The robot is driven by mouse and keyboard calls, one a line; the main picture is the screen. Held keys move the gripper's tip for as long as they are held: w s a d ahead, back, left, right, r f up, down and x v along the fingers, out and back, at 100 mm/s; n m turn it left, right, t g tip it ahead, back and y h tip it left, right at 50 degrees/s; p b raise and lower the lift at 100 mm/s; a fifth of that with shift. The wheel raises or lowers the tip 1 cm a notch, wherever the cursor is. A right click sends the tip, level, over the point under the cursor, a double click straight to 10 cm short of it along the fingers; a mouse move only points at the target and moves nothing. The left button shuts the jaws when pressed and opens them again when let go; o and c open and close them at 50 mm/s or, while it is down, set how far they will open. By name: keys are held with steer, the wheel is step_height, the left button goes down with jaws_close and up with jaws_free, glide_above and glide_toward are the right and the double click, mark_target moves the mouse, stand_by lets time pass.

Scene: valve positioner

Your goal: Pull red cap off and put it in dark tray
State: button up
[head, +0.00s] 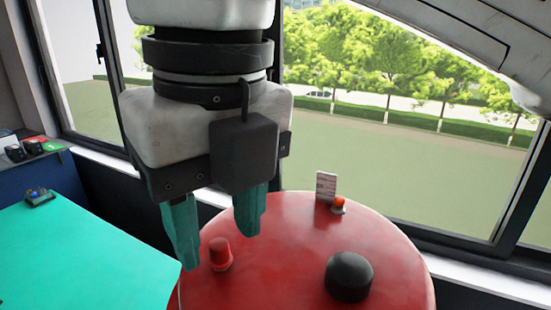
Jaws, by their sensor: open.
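A red cap (219,254) stands upright on the round red top (290,225), at its left side. My gripper (216,251) hangs above and in front of the window, pointing down, with its two teal fingers apart. In the picture the cap shows between the fingertips. I cannot tell the exact height or depth gap, and nothing is held. A small dark tray (40,200) with small items in it lies on the teal table at the left.
A black knob (349,277) stands on the red top at the right. A small orange-red piece (339,203) and a white label plate (326,187) are at its back edge. The teal table (90,250) is mostly clear. A shelf (28,150) holds dark items.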

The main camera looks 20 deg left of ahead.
steer(key=shift+a+f, duration=0.1)
steer(key=shift+f, duration=0.45)
jaws_close()
stand_by(0.5)
